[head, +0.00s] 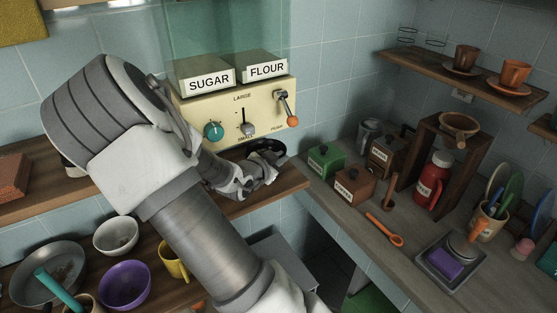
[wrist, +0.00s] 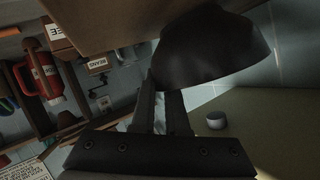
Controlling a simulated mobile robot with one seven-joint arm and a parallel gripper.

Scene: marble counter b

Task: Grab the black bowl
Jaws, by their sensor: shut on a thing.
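The black bowl (head: 267,146) is on the wooden shelf under the sugar and flour dispenser, partly hidden behind my gripper. In the wrist view the dark bowl (wrist: 212,48) fills the upper middle, just beyond the fingers. My gripper (head: 268,166) reaches over the shelf from the left. Its fingers (wrist: 160,95) are shut on the bowl's edge. I cannot tell whether the bowl touches the shelf.
The cream dispenser (head: 240,105) stands close behind the bowl. Canisters (head: 325,160) and a red bottle (head: 433,178) are on the right counter. A white bowl (head: 116,236), purple bowl (head: 124,285) and yellow mug (head: 174,260) sit lower left.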

